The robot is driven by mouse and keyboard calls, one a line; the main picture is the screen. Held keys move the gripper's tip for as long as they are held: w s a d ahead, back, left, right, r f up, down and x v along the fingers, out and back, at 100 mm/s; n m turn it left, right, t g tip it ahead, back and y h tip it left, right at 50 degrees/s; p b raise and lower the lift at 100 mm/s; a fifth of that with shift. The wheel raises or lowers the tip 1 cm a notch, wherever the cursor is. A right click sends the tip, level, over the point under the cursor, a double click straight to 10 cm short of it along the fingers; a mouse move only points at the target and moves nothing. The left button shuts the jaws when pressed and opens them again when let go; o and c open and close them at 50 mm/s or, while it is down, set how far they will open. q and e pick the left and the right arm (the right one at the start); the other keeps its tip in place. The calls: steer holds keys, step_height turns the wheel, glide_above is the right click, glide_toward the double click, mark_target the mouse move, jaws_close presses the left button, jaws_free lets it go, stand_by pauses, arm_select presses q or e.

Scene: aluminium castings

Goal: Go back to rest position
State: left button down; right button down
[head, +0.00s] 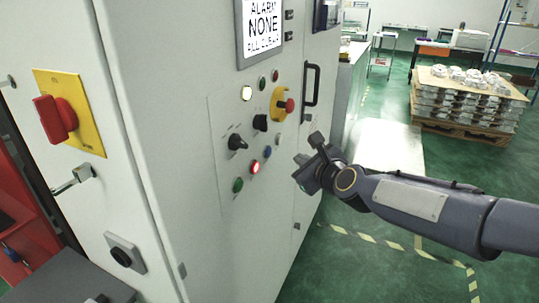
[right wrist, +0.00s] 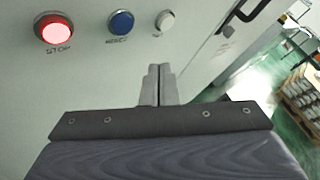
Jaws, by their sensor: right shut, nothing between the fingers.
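My right gripper (head: 302,160) is in front of the grey control cabinet (head: 190,120), close to its lower row of buttons. In the right wrist view its two fingers (right wrist: 158,84) are together, with nothing between them. A lit red stop button (right wrist: 55,28), a blue button (right wrist: 121,22) and a white button (right wrist: 166,20) show beyond the fingers. Whether the fingertips touch the panel I cannot tell. My left gripper is not in view.
A screen (head: 262,28) on the cabinet reads "ALARM NONE". A red rotary switch (head: 55,118) and a door handle (head: 312,85) stick out from the cabinet. A pallet of castings (head: 465,98) stands at the back right. Green floor (head: 380,265) is open at the lower right.

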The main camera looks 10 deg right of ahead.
stand_by(0.3)
steer(key=s+f+n+g, duration=0.2)
steer(key=s+f+n, duration=0.2)
steer(key=s+n, duration=0.4)
steer(key=s+d+f+n+g, duration=0.1)
steer(key=s+f+n+g, duration=0.2)
steer(key=s+n, duration=0.6)
steer(key=s+d+f+n+g, duration=0.1)
steer(key=s+f+n+g, duration=0.2)
steer(key=s+n, duration=0.6)
steer(key=s+f, duration=0.2)
steer(key=s, duration=0.5)
steer(key=shift+s+d+y+p, duration=0.25)
steer(key=shift+s+y+p, duration=0.05)
steer(key=shift+p, duration=0.1)
